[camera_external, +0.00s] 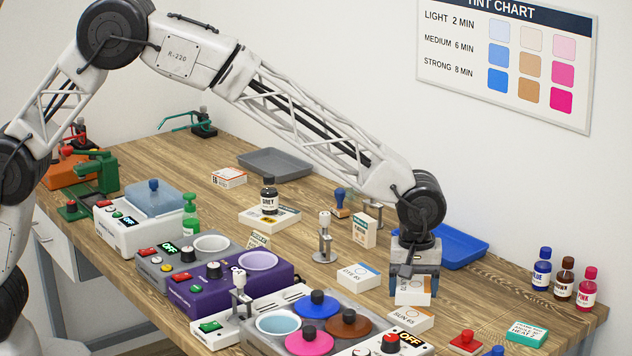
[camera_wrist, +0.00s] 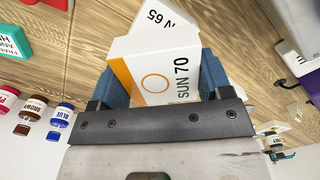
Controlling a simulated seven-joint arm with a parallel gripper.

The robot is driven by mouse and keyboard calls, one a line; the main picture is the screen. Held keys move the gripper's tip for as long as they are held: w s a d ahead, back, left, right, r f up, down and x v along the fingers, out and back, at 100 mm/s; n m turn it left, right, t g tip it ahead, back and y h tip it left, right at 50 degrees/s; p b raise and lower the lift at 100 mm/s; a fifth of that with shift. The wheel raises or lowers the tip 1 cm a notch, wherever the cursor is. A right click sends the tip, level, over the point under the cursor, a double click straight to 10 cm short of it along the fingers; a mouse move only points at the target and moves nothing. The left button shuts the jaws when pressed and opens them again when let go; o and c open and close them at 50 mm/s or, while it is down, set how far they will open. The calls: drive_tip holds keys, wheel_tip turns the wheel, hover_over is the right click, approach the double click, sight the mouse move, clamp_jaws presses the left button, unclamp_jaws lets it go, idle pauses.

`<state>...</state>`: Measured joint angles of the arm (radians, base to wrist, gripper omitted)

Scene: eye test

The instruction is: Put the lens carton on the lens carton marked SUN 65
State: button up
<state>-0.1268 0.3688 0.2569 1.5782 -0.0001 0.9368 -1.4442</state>
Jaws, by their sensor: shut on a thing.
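My gripper (camera_external: 413,278) points down at the right front of the table. Its blue fingers are shut on a white lens carton (camera_external: 413,297). In the wrist view this held carton (camera_wrist: 150,80) reads SUN 70 and has an orange stripe and ring. The lens carton marked SUN 65 (camera_external: 411,319) lies on the table just in front of and below the held one. In the wrist view the SUN 65 carton (camera_wrist: 152,16) shows partly, reading "N 65", the rest hidden behind the held carton. I cannot tell the gap between the two cartons.
Another carton, reading DTX 65 (camera_external: 358,277), lies to the left. A hotplate unit with coloured lids (camera_external: 318,304) stands at front left. A blue tray (camera_external: 460,247) is behind my gripper.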

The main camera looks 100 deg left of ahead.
sight(411, 314)
drive_tip(key=shift+f, duration=1.85)
drive_tip(key=shift+f, duration=0.1)
drive_tip(key=o, duration=0.9)
wheel_tip(411, 314, up, 12)
drive_tip(key=shift+r, duration=0.1)
drive_tip(key=shift+s+r, duration=0.1)
